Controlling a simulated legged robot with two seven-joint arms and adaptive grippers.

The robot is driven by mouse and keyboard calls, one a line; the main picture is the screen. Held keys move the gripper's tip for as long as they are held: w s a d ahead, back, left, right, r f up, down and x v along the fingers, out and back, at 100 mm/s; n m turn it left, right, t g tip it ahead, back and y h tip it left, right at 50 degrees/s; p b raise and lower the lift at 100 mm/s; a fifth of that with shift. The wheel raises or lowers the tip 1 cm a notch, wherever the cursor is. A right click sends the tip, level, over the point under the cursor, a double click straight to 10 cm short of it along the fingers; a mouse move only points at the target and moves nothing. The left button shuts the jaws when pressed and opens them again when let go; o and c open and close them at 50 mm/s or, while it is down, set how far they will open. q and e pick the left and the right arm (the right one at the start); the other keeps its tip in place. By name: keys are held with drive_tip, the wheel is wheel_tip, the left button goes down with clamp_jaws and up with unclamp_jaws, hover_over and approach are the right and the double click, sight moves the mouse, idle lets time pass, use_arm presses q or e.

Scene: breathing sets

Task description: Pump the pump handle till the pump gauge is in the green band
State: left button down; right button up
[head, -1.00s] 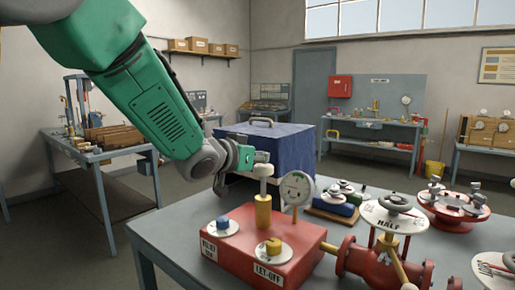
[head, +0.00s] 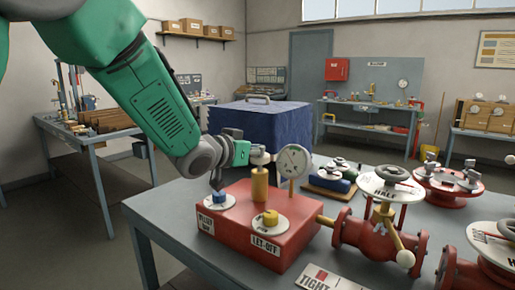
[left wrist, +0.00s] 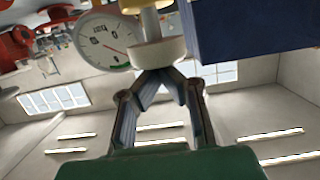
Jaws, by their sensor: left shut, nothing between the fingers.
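The red pump base (head: 225,230) stands on the near table. The pump handle (head: 259,158) is a pale round knob on a short stem above a yellow post, and is low on it. The round white pump gauge (head: 293,162) stands right behind it. In the left wrist view, upside down, the gauge (left wrist: 103,42) shows a red needle and a small green band; whether they meet is unclear. My left gripper (head: 250,150) is shut and empty; in the left wrist view its fingertips (left wrist: 158,73) meet the handle's top face (left wrist: 158,53). My right gripper is out of view.
A blue relief knob (head: 220,197) and a yellow let-off knob (head: 270,217) sit on the base. A red valve (head: 380,232) joins its right side. A blue box (head: 265,125) stands behind. A sign (head: 330,278) lies at the table's front.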

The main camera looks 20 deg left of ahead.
use_arm(q)
drive_tip(key=shift+s+f, duration=0.1)
drive_tip(key=shift+f, duration=0.25)
drive_tip(key=shift+r+p, duration=0.5)
wheel_tip(320, 180, up, 4)
drive_tip(key=p, duration=0.3)
drive_tip(key=shift+d+r+p, duration=0.1)
drive_tip(key=shift+r+p, duration=0.05)
drive_tip(key=shift+p, duration=0.15)
drive_tip(key=b+v, duration=0.1)
drive_tip(key=v, duration=0.8)
drive_tip(key=shift+s+f+b, duration=0.25)
drive_tip(key=shift+s+b, duration=0.05)
drive_tip(key=shift+b, duration=0.1)
drive_tip(key=shift+a, duration=0.3)
